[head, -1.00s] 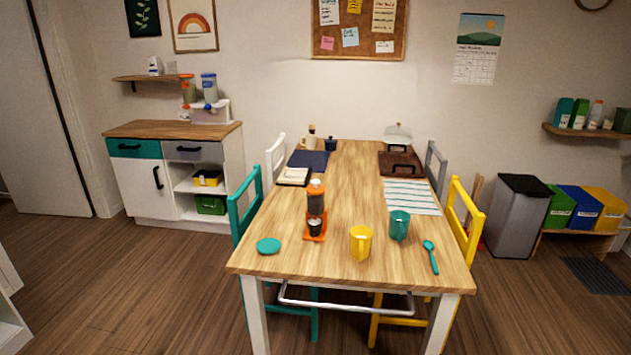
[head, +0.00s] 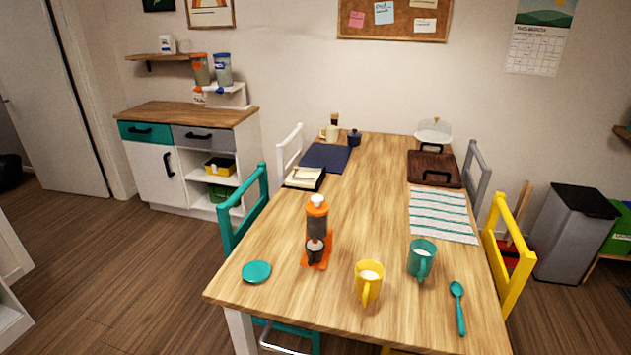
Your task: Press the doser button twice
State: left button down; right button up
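An orange and dark doser (head: 317,228) with a pale cap on top stands upright on the near left part of the wooden table. A small dark cup or holder (head: 315,250) sits at its lower front. I cannot make out which part is its button; the pale cap (head: 317,201) is the most distinct part on top. Two more dispensers, one orange and grey (head: 201,69) and one blue and grey (head: 222,70), stand above the cabinet at the back left. Neither of my grippers is in view.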

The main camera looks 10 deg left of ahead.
aim_at(317, 199)
jog(key=i+l+u, duration=0.4)
jog(key=i+l, duration=0.65)
jog(key=i, duration=0.1)
